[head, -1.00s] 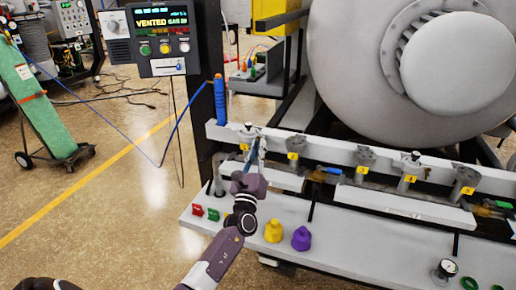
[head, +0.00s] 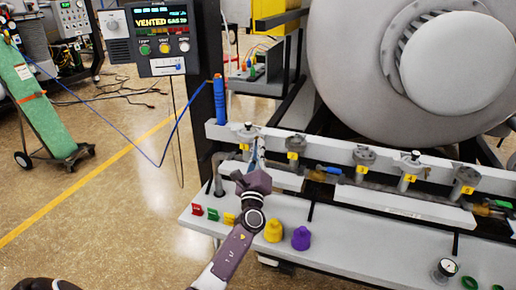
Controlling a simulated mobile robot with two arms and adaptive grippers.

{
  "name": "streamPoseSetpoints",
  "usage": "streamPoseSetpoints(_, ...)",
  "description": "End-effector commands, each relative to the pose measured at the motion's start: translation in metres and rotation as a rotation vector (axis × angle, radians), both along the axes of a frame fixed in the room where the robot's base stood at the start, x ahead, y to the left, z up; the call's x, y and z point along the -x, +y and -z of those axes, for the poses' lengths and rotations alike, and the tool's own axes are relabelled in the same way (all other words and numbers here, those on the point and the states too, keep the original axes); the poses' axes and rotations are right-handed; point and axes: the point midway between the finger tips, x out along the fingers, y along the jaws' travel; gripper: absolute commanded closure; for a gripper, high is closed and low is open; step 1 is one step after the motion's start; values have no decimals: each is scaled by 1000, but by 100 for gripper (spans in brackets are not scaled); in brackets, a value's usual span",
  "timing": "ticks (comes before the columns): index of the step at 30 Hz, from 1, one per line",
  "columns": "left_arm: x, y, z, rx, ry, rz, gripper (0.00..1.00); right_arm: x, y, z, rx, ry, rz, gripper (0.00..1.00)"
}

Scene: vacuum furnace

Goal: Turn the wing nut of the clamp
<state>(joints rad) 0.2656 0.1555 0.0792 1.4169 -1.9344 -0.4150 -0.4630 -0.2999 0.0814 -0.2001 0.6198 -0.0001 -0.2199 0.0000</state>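My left gripper (head: 258,158) points away from me at the left end of the pipe row. Its narrow fingers are in front of the white rail, just right of the leftmost valve fitting (head: 247,131). The fingers and wrist cover that spot, so I cannot make out the clamp or its wing nut, or whether the fingers touch anything. The finger gap is too small to read.
A white shelf (head: 350,245) below the rail carries red, green and yellow pieces, a yellow knob (head: 273,231), a purple knob (head: 301,238) and a gauge (head: 447,267). A dark post (head: 203,110) stands left. The furnace drum (head: 390,70) is behind.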

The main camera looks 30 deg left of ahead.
Motion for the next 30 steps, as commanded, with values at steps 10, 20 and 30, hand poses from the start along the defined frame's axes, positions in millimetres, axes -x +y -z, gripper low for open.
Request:
streamPoseSetpoints(10, -1, -3, -4, 325, -77, 1, 100, 0, 0, -11, 1, 0, 1, 52)
streamPoseSetpoints(20, -1, -4, -8, 615, -146, 0, 100, 0, 0, -29, 0, 0, 1, 52)
streamPoseSetpoints(30, -1, -4, -9, 822, -196, -1, 100, 0, 0, -44, 0, 0, 1, 52)
